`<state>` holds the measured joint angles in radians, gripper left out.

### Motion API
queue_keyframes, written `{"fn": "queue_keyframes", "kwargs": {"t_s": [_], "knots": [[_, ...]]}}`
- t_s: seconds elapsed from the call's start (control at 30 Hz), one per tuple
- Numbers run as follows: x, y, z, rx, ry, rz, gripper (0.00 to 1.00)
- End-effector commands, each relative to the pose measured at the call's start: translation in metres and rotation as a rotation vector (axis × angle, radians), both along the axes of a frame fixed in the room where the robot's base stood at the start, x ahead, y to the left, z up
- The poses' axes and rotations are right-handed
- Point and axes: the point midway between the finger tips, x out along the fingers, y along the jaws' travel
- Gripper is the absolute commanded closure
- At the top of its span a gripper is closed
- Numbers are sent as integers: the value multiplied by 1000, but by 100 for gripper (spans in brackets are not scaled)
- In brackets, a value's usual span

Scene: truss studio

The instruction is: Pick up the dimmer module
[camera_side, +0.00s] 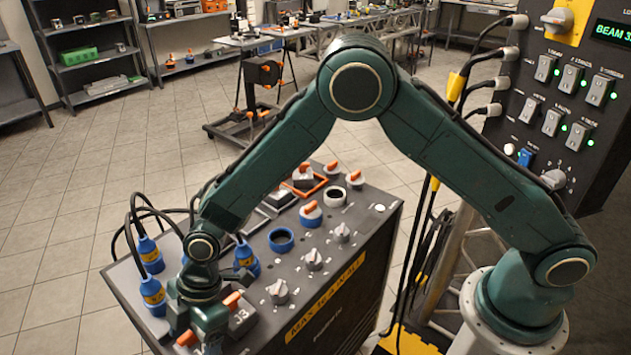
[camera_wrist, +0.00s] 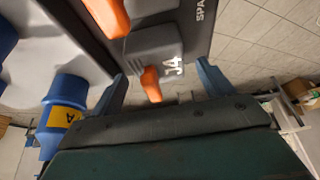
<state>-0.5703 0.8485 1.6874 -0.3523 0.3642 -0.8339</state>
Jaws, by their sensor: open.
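A dark grey module with an orange lever and white characters like "J4" shows in the wrist view (camera_wrist: 155,48); I take it for the dimmer module, though I read no name on it. My gripper (camera_wrist: 162,72) is open, its blue-grey fingers apart on either side of this module's near end. I cannot tell whether they touch it. In the side view my gripper (camera_side: 203,340) is low over the front left of the cabinet top, beside a grey module (camera_side: 243,315) with white digits. My gripper and wrist hide part of that area.
The dark cabinet (camera_side: 375,285) carries blue plugs with cables (camera_side: 150,253), knobs, a blue ring (camera_side: 281,239) and orange-levered parts. Another orange lever (camera_wrist: 107,16) is beside the module in the wrist view. A switch panel (camera_side: 560,130) stands right; shelves and benches are behind.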

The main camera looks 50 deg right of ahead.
Motion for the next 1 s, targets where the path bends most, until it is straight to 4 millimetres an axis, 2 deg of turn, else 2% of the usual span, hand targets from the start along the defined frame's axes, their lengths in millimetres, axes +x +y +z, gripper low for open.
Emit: {"fn": "queue_keyframes", "kwargs": {"t_s": [0.2,0.7,1.0], "knots": [[0,5,-13,0,0,0,20],[0,5,-13,0,0,0,20],[0,6,-12,1,-1,0,77]]}}
